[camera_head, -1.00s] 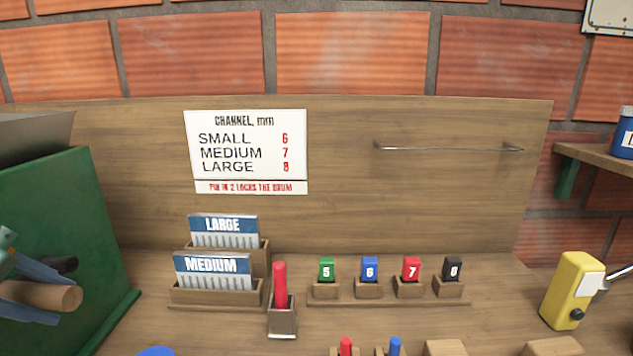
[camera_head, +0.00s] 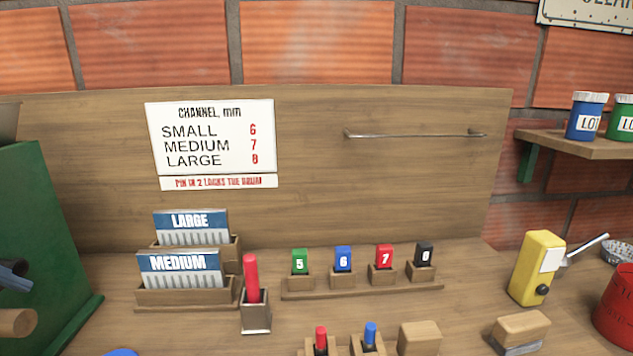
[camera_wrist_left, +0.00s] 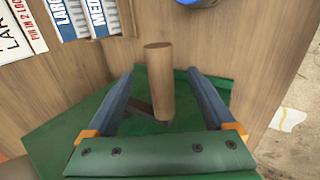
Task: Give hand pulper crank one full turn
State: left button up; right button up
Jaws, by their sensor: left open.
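The green hand pulper (camera_head: 45,240) stands at the left edge of the head view, partly cut off. Its crank's wooden handle (camera_head: 15,322) shows at the lower left edge. In the left wrist view the handle (camera_wrist_left: 160,85) is a tan cylinder on a dark crank arm (camera_wrist_left: 145,108). My left gripper (camera_wrist_left: 160,73) has its blue fingers apart, one on each side of the handle, with visible gaps. In the head view only a blue finger of my left gripper (camera_head: 14,275) shows, just above the handle. My right gripper is not in view.
A wooden board with a channel sign (camera_head: 212,143) stands behind the bench. Card holders (camera_head: 190,297), a red stick in a metal cup (camera_head: 256,318), a rack of numbered blocks (camera_head: 362,290) and a yellow device (camera_head: 537,268) stand to the pulper's right.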

pick_arm(q)
jog(key=p+v, duration=0.4)
jog(key=v, duration=0.5)
jog(key=shift+r, duration=0.1)
